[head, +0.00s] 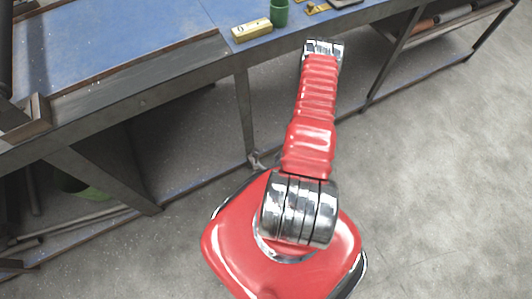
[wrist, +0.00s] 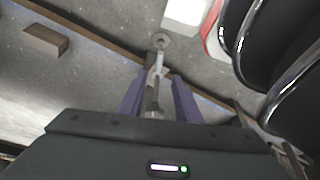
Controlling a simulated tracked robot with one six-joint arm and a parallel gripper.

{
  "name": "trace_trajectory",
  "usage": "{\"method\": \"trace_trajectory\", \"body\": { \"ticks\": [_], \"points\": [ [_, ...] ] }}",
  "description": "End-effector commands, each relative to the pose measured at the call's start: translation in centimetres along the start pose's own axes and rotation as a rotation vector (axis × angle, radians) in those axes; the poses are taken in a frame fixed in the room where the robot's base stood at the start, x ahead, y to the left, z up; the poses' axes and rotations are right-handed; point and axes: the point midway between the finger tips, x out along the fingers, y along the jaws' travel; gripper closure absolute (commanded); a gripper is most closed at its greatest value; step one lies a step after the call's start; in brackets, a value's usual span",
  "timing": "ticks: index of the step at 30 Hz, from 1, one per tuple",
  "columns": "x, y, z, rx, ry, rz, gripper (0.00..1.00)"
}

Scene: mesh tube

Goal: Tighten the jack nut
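In the wrist view, a thin metal jack shaft (wrist: 157,75) runs between my gripper's fingers, with a round, washer-like foot (wrist: 161,40) at its far end. A thicker metal piece (wrist: 153,112) sits on the near part of the shaft; I cannot tell surely whether it is the jack nut. My gripper (wrist: 158,80) has two purple-grey fingers, one on each side of the shaft, standing apart with visible gaps. In the head view my red arm reaches toward the bench and my gripper is hidden. A small metal foot (head: 256,160) shows at the bench leg there.
A workbench with a blue top (head: 120,40) stands ahead. On it are a green cup (head: 279,13) and a yellow block (head: 252,30). Pipes (head: 75,222) lie underneath at left. A brown block (wrist: 45,40) lies on the floor in the wrist view. Floor at right (head: 440,200) is clear.

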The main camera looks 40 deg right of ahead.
Motion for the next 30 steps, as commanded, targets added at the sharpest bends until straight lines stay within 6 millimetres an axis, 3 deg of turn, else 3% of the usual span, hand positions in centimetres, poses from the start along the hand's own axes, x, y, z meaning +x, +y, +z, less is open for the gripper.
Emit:
{"method": "trace_trajectory", "body": {
  "ticks": [8,30],
  "points": [
    [1.6,0.0,0.0,0.000,0.000,-0.001,0.69],
    [10.9,-0.1,0.0,-0.002,-0.001,-0.001,0.69]
  ]
}}
